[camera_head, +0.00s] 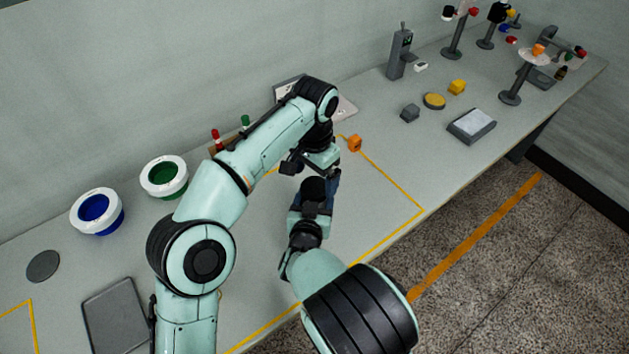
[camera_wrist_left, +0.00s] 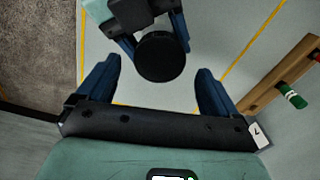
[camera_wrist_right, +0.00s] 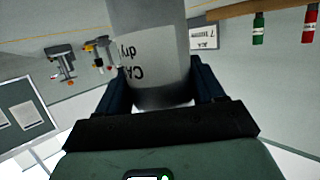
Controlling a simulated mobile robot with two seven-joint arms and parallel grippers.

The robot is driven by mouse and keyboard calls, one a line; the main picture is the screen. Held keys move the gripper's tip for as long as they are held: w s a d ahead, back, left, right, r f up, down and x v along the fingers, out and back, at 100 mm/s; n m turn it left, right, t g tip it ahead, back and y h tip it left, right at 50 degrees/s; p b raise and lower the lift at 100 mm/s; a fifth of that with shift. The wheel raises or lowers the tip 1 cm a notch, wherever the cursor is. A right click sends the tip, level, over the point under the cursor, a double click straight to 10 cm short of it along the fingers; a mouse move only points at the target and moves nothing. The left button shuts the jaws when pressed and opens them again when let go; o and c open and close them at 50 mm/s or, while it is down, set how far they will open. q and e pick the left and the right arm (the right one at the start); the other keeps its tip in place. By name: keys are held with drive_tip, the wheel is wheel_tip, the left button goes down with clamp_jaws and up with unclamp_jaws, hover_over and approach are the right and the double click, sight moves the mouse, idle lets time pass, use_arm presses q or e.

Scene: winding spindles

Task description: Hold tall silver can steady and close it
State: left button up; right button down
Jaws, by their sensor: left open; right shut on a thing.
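The tall silver can (camera_wrist_right: 160,45) fills the upper middle of the right wrist view, with dark lettering on a pale label. My right gripper (camera_wrist_right: 160,88) is shut on its side. In the left wrist view the can's round black top (camera_wrist_left: 160,57) faces the camera; I cannot tell whether it is a lid or a dark opening. My left gripper (camera_wrist_left: 157,70) is open, its two fingers apart on either side of the black top, not touching it. In the head view my left gripper (camera_head: 312,164) is just above my right gripper (camera_head: 325,180), and the arms hide the can.
A wooden rack (camera_wrist_left: 285,75) with green and red capped tubes stands close by. An orange item (camera_head: 354,143) lies near the yellow tape line. White bins with green (camera_head: 164,177) and blue (camera_head: 97,211) insides stand to the left.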

use_arm(q)
drive_tip(key=shift+r, duration=0.55)
drive_tip(key=shift+o, duration=0.7)
use_arm(e)
drive_tip(key=shift+c, duration=0.2)
unclamp_jaws()
use_arm(q)
drive_tip(key=shift+w+r+p, duration=0.1)
drive_tip(key=shift+r+p, duration=0.25)
drive_tip(key=shift+r, duration=0.1)
use_arm(e)
drive_tip(key=v, duration=1.3)
drive_tip(key=shift+s, duration=0.15)
drive_tip(key=shift+s, duration=0.1)
